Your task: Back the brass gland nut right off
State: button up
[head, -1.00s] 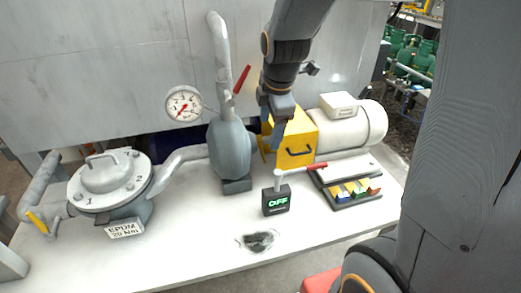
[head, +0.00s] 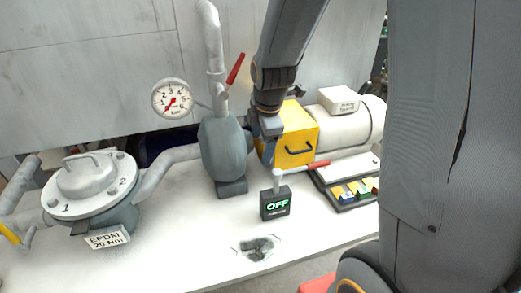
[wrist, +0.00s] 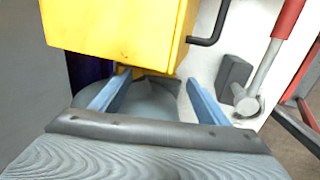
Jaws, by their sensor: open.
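I cannot make out the brass gland nut for certain in either view. The grey pump body (head: 224,150) stands on the bench, with the yellow box-shaped guard (head: 298,136) to its right. My gripper (head: 266,150) is at the gap between them, its fingertips partly hard to see. In the wrist view my gripper (wrist: 157,88) is open, two blue fingers apart over the rounded grey pump top (wrist: 150,100). The yellow guard (wrist: 120,30) lies just beyond the fingertips. A small yellowish bit shows under its lower edge near the left fingertip; I cannot tell what it is.
A parts tray (head: 350,192) lies to the right, a motor (head: 350,125) behind. A red-handled pipe valve (head: 235,68) rises by the pump. The bench front has free room around a dark stain.

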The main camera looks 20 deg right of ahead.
aim_at(260, 153)
jog(key=shift+x, duration=1.7)
